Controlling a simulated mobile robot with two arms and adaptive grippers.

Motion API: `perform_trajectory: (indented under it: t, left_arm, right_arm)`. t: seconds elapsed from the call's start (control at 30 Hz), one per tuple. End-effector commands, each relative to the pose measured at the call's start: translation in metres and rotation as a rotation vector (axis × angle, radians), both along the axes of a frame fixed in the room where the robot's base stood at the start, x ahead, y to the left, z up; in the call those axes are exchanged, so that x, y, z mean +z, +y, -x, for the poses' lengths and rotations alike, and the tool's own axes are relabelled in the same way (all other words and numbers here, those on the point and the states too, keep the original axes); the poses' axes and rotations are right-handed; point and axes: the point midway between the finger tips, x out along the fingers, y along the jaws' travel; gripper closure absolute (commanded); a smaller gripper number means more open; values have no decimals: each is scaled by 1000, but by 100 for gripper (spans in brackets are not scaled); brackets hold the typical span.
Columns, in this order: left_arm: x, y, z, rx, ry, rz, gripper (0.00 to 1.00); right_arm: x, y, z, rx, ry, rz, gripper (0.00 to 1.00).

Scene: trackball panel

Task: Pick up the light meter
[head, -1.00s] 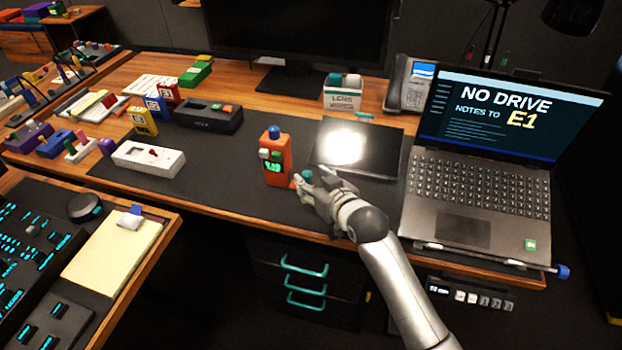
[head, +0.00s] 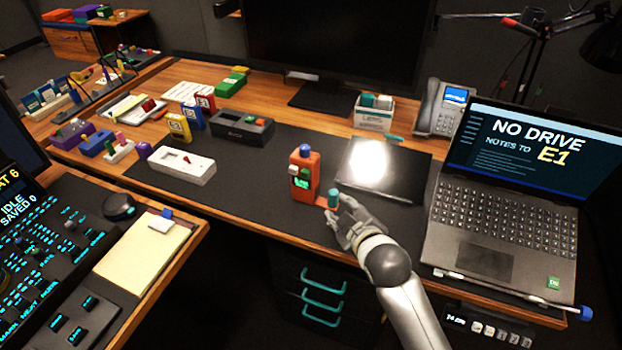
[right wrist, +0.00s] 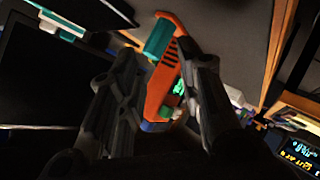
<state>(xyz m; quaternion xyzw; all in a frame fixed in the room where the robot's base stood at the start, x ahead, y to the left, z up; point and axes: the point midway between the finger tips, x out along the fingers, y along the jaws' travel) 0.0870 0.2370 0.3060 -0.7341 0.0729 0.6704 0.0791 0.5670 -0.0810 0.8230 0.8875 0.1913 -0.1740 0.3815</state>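The light meter appears to be the orange upright device (head: 305,172) with a blue dome and a small green display, standing on the dark desk mat. A teal knob (head: 333,196) sits at its lower right side on an orange foot. My right gripper (head: 339,207) is just right of the meter, close to the teal knob. In the right wrist view its fingers (right wrist: 166,58) are spread, with the orange body (right wrist: 168,58) and teal part (right wrist: 158,39) showing between them. I cannot tell whether they touch. My left gripper is not in view.
A laptop (head: 500,190) stands right of my right arm, and a dark glossy tablet (head: 390,170) lies behind the gripper. A white box (head: 183,165) and a black device (head: 243,127) lie to the left. The mat in front of the meter is clear.

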Motion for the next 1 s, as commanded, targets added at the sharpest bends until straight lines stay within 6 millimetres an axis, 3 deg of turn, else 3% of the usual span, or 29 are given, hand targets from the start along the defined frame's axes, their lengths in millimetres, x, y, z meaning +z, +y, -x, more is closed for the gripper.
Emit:
perform_trajectory:
  t: [0.33,0.7,0.83,1.0]
  left_arm:
    - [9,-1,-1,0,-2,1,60]
    - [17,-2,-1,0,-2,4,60]
    - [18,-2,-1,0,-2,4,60]
    - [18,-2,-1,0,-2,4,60]
  right_arm:
    - [-7,16,4,316,-100,897,67]
    - [7,31,11,648,-119,1796,67]
    - [14,34,13,719,-107,1989,67]
    - [15,35,10,759,-94,2092,67]
